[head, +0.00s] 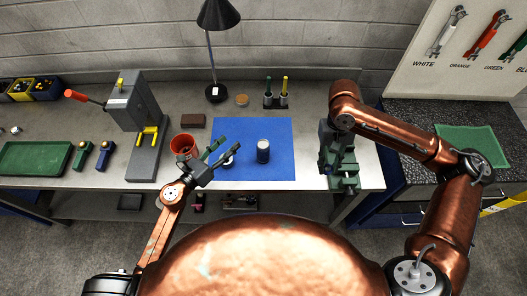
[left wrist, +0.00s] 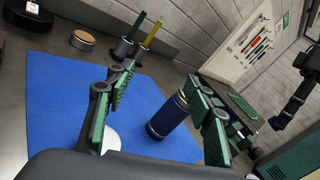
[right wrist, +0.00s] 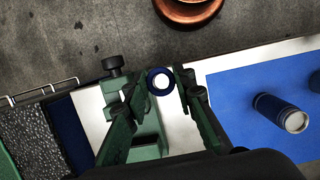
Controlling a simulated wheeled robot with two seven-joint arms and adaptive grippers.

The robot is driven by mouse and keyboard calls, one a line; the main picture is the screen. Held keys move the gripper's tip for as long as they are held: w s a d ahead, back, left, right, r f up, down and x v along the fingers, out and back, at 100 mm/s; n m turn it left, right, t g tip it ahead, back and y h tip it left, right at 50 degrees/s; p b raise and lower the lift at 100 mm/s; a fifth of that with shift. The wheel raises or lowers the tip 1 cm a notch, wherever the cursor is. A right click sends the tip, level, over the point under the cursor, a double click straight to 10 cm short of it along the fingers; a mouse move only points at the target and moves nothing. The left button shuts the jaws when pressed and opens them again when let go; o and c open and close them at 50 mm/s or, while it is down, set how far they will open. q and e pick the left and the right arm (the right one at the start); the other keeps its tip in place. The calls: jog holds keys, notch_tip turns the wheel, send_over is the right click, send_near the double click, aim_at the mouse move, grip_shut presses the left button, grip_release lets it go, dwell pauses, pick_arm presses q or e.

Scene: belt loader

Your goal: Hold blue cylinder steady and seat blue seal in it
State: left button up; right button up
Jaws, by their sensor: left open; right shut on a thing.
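The blue cylinder (head: 263,152) stands upright on the blue mat with a pale top; it also shows in the left wrist view (left wrist: 168,117) and the right wrist view (right wrist: 282,112). My left gripper (head: 218,150) is open and empty, low over the mat to the left of the cylinder. In the left wrist view its fingers (left wrist: 160,110) are spread, with the cylinder visible beyond and between them. My right gripper (right wrist: 160,80) is shut on the blue seal (right wrist: 150,84), a dark blue ring with a pale centre, above the bench near the green vise. The seal cannot be made out in the head view.
A green vise (head: 345,178) stands at the bench's right end. A white round piece (head: 229,161) lies on the mat by my left gripper. A red pot (head: 183,146) and arbor press (head: 145,120) stand left. The mat (head: 278,130) is otherwise clear.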

aim_at(258, 158)
pick_arm(q)
jog(key=s+d+f+m+g, duration=0.1)
jog(key=f+m, duration=0.1)
jog(key=s+d+f+m+g, duration=0.1)
jog(key=d+f+m+g, duration=0.1)
jog(key=f+m, duration=0.1)
jog(key=s+d+f+m+g+h, duration=0.1)
jog(key=f+m+g, duration=0.1)
jog(key=f, duration=0.1)
jog(key=shift+s+d+f, duration=0.15)
jog(key=shift+s+d, duration=0.1)
jog(key=shift+w+d+f+m, duration=0.25)
jog(key=shift+d+m, duration=0.05)
jog(key=shift+d, duration=0.2)
jog(key=b+x, duration=0.1)
jog(key=x, duration=0.5)
jog(key=shift+w+d+f, duration=0.15)
jog(key=shift+d+f, duration=0.05)
jog(key=shift+d, duration=0.1)
jog(key=shift+b+x, duration=0.35)
jog(key=shift+x, duration=0.65)
jog(key=shift+c, duration=0.5)
jog(key=c, duration=0.6)
